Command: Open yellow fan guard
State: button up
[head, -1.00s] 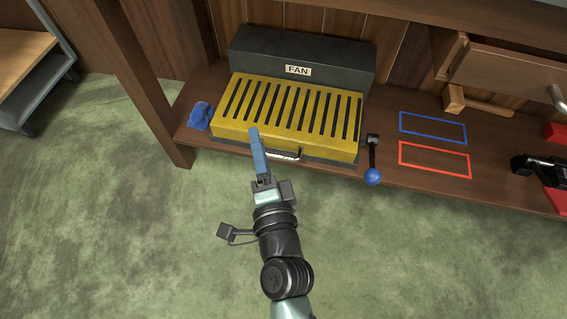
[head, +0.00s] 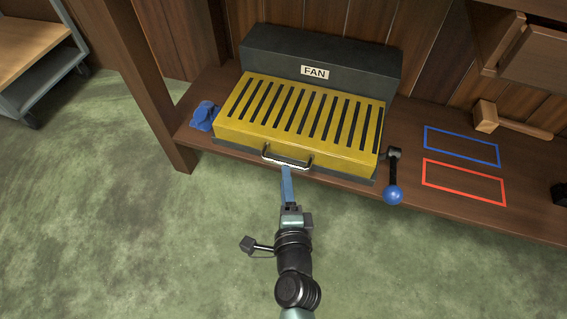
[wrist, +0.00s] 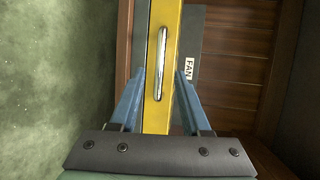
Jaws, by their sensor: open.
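The yellow slotted fan guard (head: 300,116) lies closed over the dark fan box (head: 322,62) labelled FAN, on the low wooden shelf. Its metal handle (head: 287,158) is on the front face; the handle (wrist: 161,63) also shows in the wrist view, upright in the picture on the yellow front. My gripper (head: 287,172) is just in front of the handle in the head view. In the wrist view my gripper (wrist: 158,76) is open, its two blue fingers apart on either side of the yellow front. The handle is ahead of them and not gripped.
A lever with a blue ball (head: 393,195) stands right of the guard. A blue crumpled item (head: 204,116) lies at its left. Blue (head: 461,146) and red (head: 464,182) outlines mark the shelf. A wooden post (head: 150,85) stands left. Green floor in front is clear.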

aim_at(283, 163)
jog(key=shift+w+a+f+b, duration=0.1)
jog(key=shift+w+f+b, duration=0.1)
jog(key=shift+w, duration=0.8)
jog(key=shift+w+a+f+b, duration=0.1)
jog(key=shift+w+f+b, duration=0.05)
jog(key=shift+w, duration=0.85)
jog(key=shift+w+a+f+b, duration=0.1)
jog(key=shift+w+f+b, duration=0.1)
jog(key=shift+w, duration=0.8)
grip_shut()
